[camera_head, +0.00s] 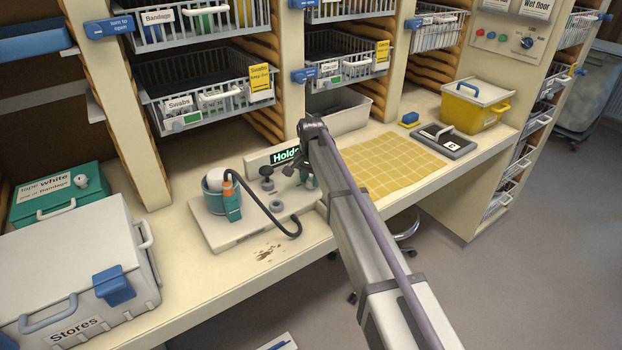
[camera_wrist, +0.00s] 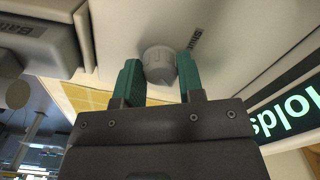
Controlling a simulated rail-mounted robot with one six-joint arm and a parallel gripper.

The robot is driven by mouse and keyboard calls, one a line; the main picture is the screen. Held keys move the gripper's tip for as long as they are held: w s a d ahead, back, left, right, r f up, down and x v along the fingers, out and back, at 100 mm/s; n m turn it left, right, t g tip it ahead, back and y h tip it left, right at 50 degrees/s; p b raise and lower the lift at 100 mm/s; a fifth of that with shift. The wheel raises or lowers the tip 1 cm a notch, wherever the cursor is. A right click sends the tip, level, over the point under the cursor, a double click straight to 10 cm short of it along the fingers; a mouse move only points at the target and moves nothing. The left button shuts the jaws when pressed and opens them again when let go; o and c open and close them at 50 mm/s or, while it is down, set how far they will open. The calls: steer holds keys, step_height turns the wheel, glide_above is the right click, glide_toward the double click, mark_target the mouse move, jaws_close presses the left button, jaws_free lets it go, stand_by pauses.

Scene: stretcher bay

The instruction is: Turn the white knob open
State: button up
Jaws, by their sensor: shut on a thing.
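In the wrist view a pale grey-white round knob (camera_wrist: 158,61) sits on a light surface with a small dark printed label beside it. My gripper (camera_wrist: 160,72) has its two green fingers on either side of the knob and is shut on it. The arm hides the knob there, and my fingertips cannot be made out clearly. I cannot tell how far the knob is turned.
A yellow mat (camera_head: 390,165) lies right of my arm. The Stores box (camera_head: 80,265) stands at left. Wire baskets (camera_head: 205,90) hang above the bench.

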mark_target(311, 180)
steer(key=o, duration=0.9)
step_height(311, 180, up, 11)
steer(key=p, duration=1.1)
steer(key=shift+f, duration=0.1)
